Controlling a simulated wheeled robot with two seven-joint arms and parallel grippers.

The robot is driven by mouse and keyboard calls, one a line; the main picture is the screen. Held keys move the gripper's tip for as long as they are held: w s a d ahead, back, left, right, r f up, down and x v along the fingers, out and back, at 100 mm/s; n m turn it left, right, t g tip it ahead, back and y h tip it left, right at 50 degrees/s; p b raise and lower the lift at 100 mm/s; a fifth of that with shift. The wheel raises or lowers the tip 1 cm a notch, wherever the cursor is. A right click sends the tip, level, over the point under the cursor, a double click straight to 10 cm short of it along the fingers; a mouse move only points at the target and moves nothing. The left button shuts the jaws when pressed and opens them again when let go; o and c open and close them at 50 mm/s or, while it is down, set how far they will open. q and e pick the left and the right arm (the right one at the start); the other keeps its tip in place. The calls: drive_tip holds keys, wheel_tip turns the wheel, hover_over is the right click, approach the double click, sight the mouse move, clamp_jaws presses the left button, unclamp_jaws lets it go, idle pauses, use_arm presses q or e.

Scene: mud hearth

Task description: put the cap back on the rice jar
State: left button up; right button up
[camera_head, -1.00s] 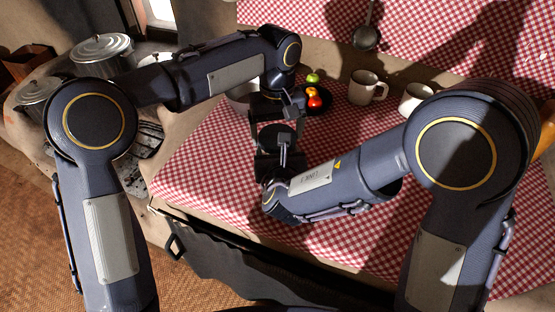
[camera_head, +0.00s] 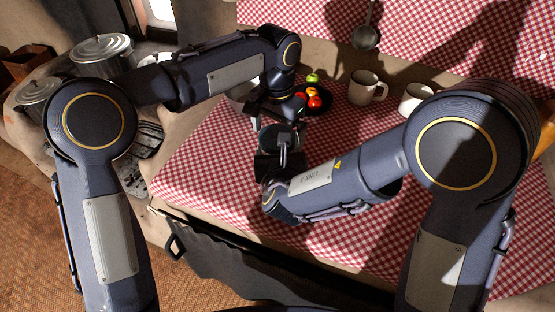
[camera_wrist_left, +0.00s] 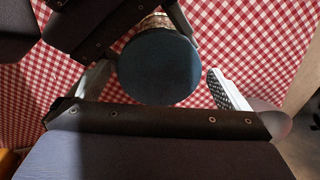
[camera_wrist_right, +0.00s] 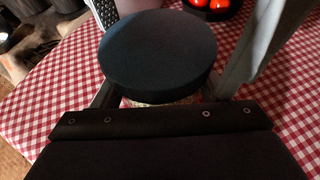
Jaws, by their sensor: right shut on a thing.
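The dark blue-grey round cap (camera_wrist_right: 158,52) lies over the mouth of the rice jar (camera_wrist_right: 160,101), a strip of which shows below it in the right wrist view. The cap (camera_wrist_left: 158,70) also shows in the left wrist view, with a bit of the jar (camera_wrist_left: 155,20) past its rim. I cannot tell whether it is fully seated. My right gripper (camera_head: 280,163) is shut on the jar below the cap. My left gripper (camera_head: 278,118) is open, its fingers (camera_wrist_left: 165,88) apart on either side of the cap, with a gap at the right finger.
A dark plate (camera_head: 326,104) with red and green fruit is behind the grippers. Two mugs (camera_head: 362,88) stand further right. Lidded pots (camera_head: 102,52) stand on the hearth at left. The checked cloth (camera_head: 205,165) left of the grippers is clear.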

use_arm(q)
drive_tip(key=shift+s, duration=0.1)
drive_tip(key=shift+r, duration=2.2)
drive_tip(key=shift+c, duration=0.8)
drive_tip(key=n, duration=0.2)
drive_tip(key=r+n, duration=0.1)
drive_tip(key=n, duration=0.4)
drive_tip(key=shift+r, duration=0.35)
drive_tip(key=n, duration=0.2)
drive_tip(key=r+n, duration=0.1)
drive_tip(key=n, duration=0.1)
drive_tip(key=shift+n, duration=0.3)
drive_tip(key=n, duration=0.4)
drive_tip(key=shift+r+n, duration=0.3)
drive_tip(key=shift+r, duration=0.1)
drive_tip(key=shift+f, duration=4)
